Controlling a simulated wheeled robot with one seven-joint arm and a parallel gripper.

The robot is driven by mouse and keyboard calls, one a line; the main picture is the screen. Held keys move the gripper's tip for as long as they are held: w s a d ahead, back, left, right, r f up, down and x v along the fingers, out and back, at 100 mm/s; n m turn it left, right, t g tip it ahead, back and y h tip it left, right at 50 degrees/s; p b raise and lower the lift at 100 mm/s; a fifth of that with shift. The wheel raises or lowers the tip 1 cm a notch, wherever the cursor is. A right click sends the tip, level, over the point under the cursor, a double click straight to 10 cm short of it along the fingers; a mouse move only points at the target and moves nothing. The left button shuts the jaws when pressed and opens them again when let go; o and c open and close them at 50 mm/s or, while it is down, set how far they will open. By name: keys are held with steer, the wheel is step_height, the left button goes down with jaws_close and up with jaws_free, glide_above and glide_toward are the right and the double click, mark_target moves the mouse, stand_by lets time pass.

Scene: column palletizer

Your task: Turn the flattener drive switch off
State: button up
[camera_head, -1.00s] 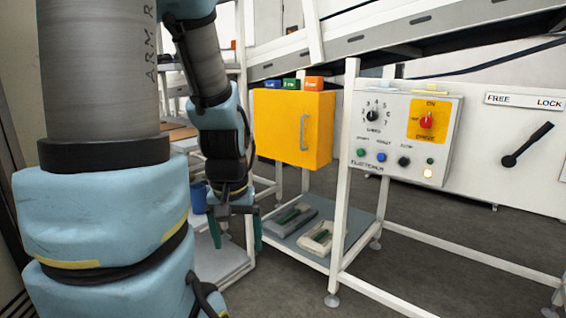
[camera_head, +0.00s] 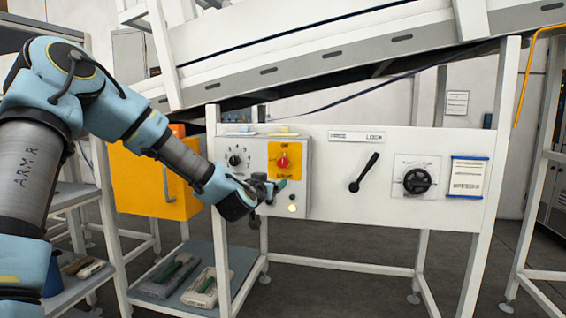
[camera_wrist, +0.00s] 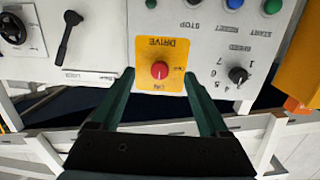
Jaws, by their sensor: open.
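The flattener drive switch is a red knob (camera_head: 283,161) on a yellow plate on the white control panel (camera_head: 303,180). In the wrist view the picture is upside down, and the red knob (camera_wrist: 160,70) sits on the yellow plate marked DRIVE, with ON at the edge nearer me. Which way the knob points is too small to tell. My gripper (camera_head: 272,188) is open in front of the panel, seen a little below the knob. In the wrist view the two green fingers of my gripper (camera_wrist: 160,77) lie either side of the knob, apart from it.
The same panel has a black speed dial (camera_wrist: 238,75), several push buttons and a lit lamp (camera_head: 292,208). A yellow box (camera_head: 150,180) hangs left; white frame posts stand around.

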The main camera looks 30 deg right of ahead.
mark_target(282, 164)
steer(key=shift+n+t, duration=0.4)
steer(key=shift+t, duration=0.4)
steer(key=r+p+x, duration=0.1)
steer(key=x, duration=0.3)
steer(key=r+p+x, duration=0.1)
steer(key=x, duration=0.3)
steer(key=r+p+x, duration=0.1)
steer(key=p+x, duration=0.1)
steer(key=x, duration=0.2)
steer(key=shift+s+d, duration=0.1)
steer(key=shift+d, duration=0.15)
jaws_close()
